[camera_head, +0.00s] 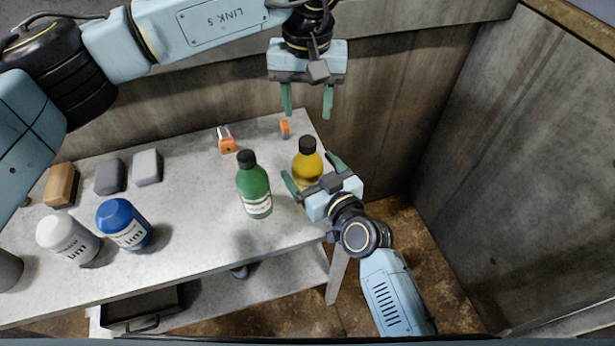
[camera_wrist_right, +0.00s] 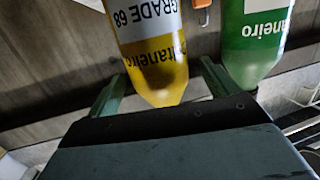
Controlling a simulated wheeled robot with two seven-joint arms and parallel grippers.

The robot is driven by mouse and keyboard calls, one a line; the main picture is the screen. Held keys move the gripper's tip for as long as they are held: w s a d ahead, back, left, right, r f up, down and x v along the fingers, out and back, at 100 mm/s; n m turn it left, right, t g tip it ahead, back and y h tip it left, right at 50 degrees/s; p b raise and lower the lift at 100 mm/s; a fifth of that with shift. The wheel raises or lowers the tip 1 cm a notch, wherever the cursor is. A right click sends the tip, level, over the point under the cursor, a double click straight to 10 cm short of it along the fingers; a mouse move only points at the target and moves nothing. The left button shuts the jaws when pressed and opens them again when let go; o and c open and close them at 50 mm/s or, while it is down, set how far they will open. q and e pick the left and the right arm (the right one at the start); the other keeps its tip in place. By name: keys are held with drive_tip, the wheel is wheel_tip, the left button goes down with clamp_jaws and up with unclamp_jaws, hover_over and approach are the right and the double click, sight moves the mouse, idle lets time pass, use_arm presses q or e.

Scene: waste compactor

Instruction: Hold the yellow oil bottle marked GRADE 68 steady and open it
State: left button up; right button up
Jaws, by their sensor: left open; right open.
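The yellow oil bottle (camera_head: 307,163) with a black cap (camera_head: 307,145) stands upright near the right end of the grey bench. Its GRADE 68 label shows in the right wrist view (camera_wrist_right: 150,45). My right gripper (camera_head: 313,172) is open, with its fingers on either side of the bottle's lower body; I cannot tell whether they touch it. It partly hides the bottle in the head view. My left gripper (camera_head: 307,112) is open and empty, above and behind the bottle, with its fingers pointing down.
A green bottle (camera_head: 253,185) stands close to the left of the yellow one. An orange padlock (camera_head: 226,142) and a small orange item (camera_head: 284,129) lie behind. White (camera_head: 68,240) and blue (camera_head: 124,224) bottles stand at left on the bench (camera_head: 190,205). A wall rises behind.

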sight(308, 141)
drive_tip(key=shift+x, duration=0.95)
drive_tip(key=c, duration=1.6)
drive_tip(key=shift+c, duration=1.4)
use_arm(q)
drive_tip(key=m, duration=0.4)
use_arm(e)
clamp_jaws()
use_arm(q)
drive_tip(key=shift+f, duration=0.25)
wheel_tip(308, 141, down, 8)
drive_tip(key=shift+r, duration=0.2)
